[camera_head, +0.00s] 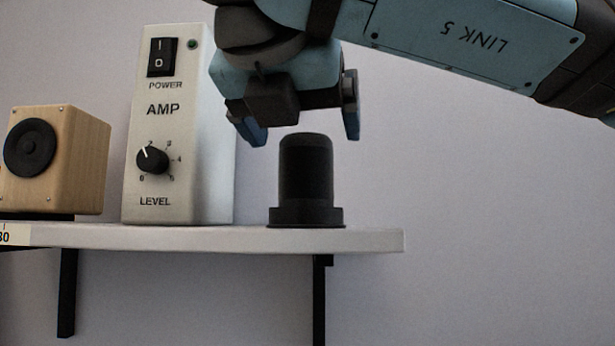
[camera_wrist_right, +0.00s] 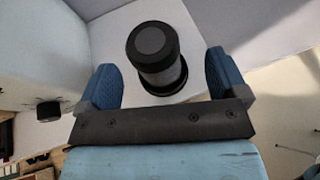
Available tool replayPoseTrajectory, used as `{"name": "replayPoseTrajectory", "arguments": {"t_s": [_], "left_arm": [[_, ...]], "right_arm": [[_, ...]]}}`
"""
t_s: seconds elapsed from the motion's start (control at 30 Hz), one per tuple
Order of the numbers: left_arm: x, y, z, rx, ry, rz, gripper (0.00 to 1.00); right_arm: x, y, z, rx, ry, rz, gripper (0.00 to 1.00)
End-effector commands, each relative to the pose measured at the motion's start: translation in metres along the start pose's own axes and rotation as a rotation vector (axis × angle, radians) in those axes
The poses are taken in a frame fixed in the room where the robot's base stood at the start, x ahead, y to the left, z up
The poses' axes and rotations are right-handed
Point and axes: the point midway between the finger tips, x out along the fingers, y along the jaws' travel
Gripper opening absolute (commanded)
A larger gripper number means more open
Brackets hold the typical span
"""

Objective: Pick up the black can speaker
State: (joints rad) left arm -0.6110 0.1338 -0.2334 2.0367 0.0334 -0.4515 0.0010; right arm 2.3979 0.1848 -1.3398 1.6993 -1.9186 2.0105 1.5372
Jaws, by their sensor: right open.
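The black can speaker (camera_head: 306,172) stands upright on the white shelf (camera_head: 375,241), near its right end, on a wider round black base. My right gripper (camera_head: 303,128) is open and empty above it, with the blue fingers pointing down toward the speaker's top. In the right wrist view the speaker (camera_wrist_right: 152,47) shows beyond the gap between the two blue fingers (camera_wrist_right: 160,82), and neither finger visibly touches it. My left gripper is not in view.
A white amp box (camera_head: 180,120) with a power switch and level knob stands just left of the speaker. A wooden speaker (camera_head: 85,160) stands further left. Black brackets (camera_head: 319,300) hold up the shelf. Right of the speaker is a short bare stretch of shelf, then its end.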

Motion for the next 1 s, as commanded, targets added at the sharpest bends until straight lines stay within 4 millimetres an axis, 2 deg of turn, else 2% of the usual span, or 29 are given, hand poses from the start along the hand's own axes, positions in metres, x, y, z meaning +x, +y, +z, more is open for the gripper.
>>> {"name": "replayPoseTrajectory", "arguments": {"t_s": [0.17, 0.5, 0.8, 0.87, 1.0], "left_arm": [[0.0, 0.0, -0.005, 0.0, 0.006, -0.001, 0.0], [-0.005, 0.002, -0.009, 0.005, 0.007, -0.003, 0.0], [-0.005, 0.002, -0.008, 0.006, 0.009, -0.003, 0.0], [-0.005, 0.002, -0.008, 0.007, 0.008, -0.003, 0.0], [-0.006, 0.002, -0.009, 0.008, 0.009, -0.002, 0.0]], "right_arm": [[0.011, 0.001, -0.001, -0.002, 0.001, 0.001, 0.92], [0.053, 0.008, -0.007, -0.001, 0.003, 0.003, 0.92], [0.058, 0.008, -0.007, -0.001, -0.001, 0.003, 0.92], [0.058, 0.008, -0.007, -0.001, 0.0, 0.003, 0.8], [0.058, 0.008, -0.007, -0.001, 0.0, 0.002, 0.48]]}}
